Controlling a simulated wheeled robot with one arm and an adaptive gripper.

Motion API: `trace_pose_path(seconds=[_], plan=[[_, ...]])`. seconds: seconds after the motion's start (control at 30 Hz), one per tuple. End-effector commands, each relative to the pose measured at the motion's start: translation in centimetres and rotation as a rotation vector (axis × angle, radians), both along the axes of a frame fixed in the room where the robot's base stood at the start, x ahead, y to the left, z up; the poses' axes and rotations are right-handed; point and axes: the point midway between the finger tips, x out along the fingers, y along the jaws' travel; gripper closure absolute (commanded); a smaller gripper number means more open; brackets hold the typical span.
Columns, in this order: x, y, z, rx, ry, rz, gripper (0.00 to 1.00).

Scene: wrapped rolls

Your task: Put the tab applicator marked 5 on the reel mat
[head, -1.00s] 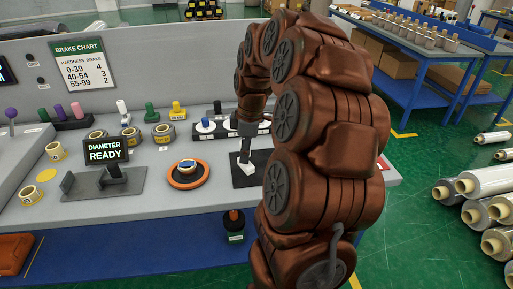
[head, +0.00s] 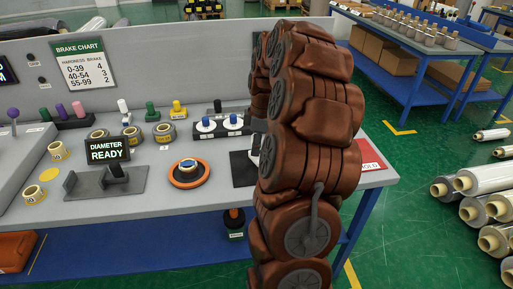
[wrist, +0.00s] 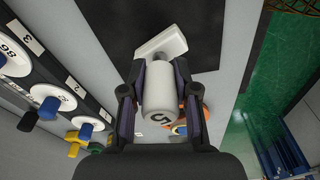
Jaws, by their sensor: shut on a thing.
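In the wrist view, my gripper (wrist: 158,95) is shut on a white tab applicator (wrist: 159,88) with a dark mark that looks like a 5. Its two fingers press on opposite sides of the body. The applicator's wide white foot (wrist: 160,44) points away from the gripper and overlaps the edge of a black mat (wrist: 118,20); I cannot tell whether it touches. In the head view, part of this black mat (head: 241,170) shows on the bench, left of my arm. I cannot confirm that this mat is the reel mat.
A dark rack with blue-knobbed white discs (head: 207,126) stands behind the mat. An orange ring (head: 188,174) with a roll lies to its left, beside the diameter display (head: 107,150). A red HOLD area (head: 370,157) is at the bench's right end. Wrapped rolls lie on the floor.

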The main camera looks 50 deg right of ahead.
Motion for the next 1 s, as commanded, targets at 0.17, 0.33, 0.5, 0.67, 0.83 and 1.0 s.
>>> trace_pose_path(seconds=[0.17, 0.33, 0.5, 0.67, 0.83, 1.0], plan=[[-0.1, 0.0, -1.5, 0.000, 0.001, 0.000, 1.00], [0.0, 0.0, -1.7, -0.001, 0.000, 0.000, 1.00], [0.0, 0.0, -1.9, -0.001, -0.001, 0.000, 1.00], [0.0, 0.0, -2.0, -0.001, -0.001, 0.000, 0.61], [0.0, 0.0, -2.0, -0.001, -0.001, 0.000, 0.46], [0.0, 0.0, -2.0, -0.001, 0.000, 0.000, 0.46]])
